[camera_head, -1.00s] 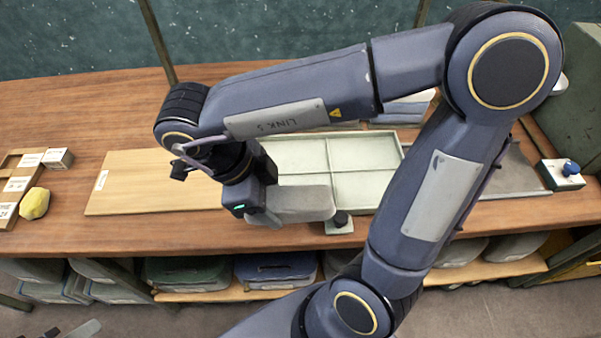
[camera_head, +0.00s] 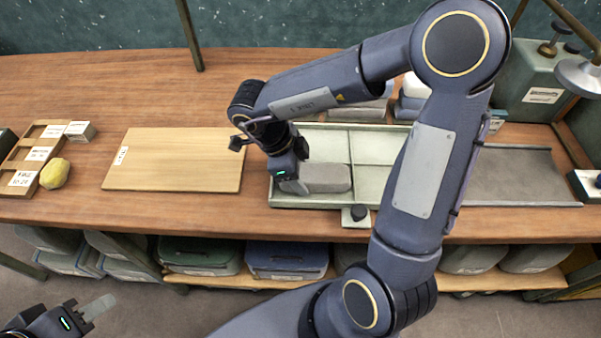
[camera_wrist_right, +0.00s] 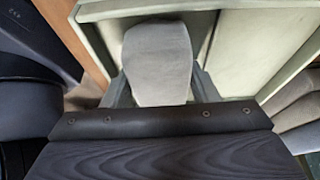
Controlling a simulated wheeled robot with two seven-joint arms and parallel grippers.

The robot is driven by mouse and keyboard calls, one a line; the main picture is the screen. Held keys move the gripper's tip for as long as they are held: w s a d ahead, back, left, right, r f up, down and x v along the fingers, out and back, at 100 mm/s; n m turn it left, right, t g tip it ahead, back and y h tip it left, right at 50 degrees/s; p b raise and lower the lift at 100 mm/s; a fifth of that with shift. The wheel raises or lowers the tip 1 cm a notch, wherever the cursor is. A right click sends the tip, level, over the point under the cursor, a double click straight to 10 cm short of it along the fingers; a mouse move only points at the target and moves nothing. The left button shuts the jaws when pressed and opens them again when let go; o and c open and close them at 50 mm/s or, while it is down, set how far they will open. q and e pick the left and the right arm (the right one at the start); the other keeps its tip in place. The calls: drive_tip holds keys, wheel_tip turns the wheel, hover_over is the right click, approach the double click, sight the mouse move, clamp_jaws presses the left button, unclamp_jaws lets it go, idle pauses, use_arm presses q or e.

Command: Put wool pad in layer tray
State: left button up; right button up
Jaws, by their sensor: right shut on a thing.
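The wool pad (camera_head: 326,178) is a grey, rounded block, held at one end by my right gripper (camera_head: 296,184). In the right wrist view the pad (camera_wrist_right: 157,62) sits between the two fingers. The layer tray (camera_head: 375,148) is pale green and split by thin dividers into compartments. The pad is over the tray's front left compartment; whether it touches the tray floor I cannot tell. The tray also shows in the right wrist view (camera_wrist_right: 250,45). My left gripper (camera_head: 98,306) is low at the bottom left, away from the table; its opening is unclear.
A wooden board (camera_head: 180,165) lies left of the tray. A labelled wooden rack (camera_head: 36,155) and a yellow lump (camera_head: 55,173) are at far left. Folded stacks (camera_head: 358,108) stand behind the tray. A black knob (camera_head: 357,213) sits at its front edge.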

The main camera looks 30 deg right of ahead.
drive_tip(key=o, duration=1)
drive_tip(key=shift+f, duration=0.1)
